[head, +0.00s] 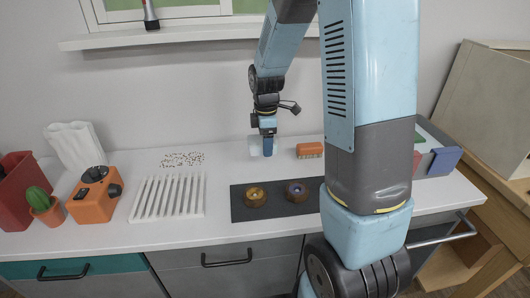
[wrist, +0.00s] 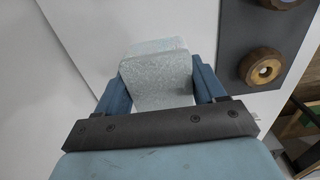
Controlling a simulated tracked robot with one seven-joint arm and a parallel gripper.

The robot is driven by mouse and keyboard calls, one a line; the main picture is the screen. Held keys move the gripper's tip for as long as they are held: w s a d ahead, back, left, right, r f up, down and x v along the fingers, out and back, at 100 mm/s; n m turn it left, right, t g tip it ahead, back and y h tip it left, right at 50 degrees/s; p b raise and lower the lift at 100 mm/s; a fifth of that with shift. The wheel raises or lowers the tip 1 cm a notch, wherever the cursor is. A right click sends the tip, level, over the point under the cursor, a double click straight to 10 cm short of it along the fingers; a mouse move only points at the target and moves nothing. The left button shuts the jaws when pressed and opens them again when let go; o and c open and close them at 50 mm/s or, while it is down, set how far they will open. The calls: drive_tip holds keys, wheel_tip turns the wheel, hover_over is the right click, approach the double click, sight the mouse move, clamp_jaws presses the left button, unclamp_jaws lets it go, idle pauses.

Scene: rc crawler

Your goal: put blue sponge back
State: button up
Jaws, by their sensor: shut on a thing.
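My gripper (head: 267,145) is above the white counter near the back wall, pointing down. In the wrist view its two blue fingers (wrist: 162,88) are closed on the sides of a pale blue, speckled block, the sponge (wrist: 160,72). The sponge sticks out past the fingertips. In the head view the sponge (head: 255,147) shows as a pale patch beside the fingers, low over the counter. I cannot tell whether it touches the counter.
An orange brush (head: 310,150) lies right of my gripper. A dark hob (head: 240,208) with two round pieces, a white rack (head: 168,196) and scattered bits (head: 183,159) are nearby.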

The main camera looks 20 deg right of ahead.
sight(264, 160)
drive_tip(key=shift+w+f, duration=1)
drive_tip(key=shift+f, duration=0.25)
wheel_tip(264, 160, down, 3)
drive_tip(key=shift+w+f, duration=0.15)
drive_tip(key=o, duration=0.9)
drive_tip(key=shift+o, duration=0.2)
